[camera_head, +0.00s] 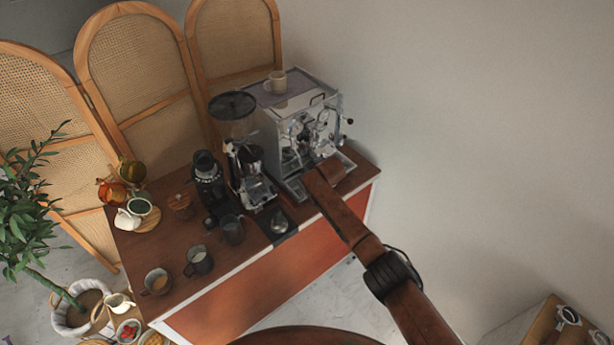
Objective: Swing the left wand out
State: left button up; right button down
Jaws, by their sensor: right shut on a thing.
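The silver espresso machine (300,110) stands at the right end of the wooden cart top. Its front, with knobs, a gauge and thin metal parts, faces right and toward me. My right arm reaches in from the bottom right, and my right gripper (309,160) is at the left part of the machine's front, low down. It is shut on the left wand there; the wand is too small and too covered by my arm to make out clearly. My left gripper is not in view.
A grinder (236,130) stands close left of the machine. A cup (276,82) sits on the machine's top. Mugs, a jug (231,229) and jars stand along the cart (130,262).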

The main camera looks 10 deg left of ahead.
jog(key=shift+a, duration=0.1)
jog(key=c, duration=2)
grip_release()
jog(key=shift+r, duration=0.1)
jog(key=v, duration=1.2)
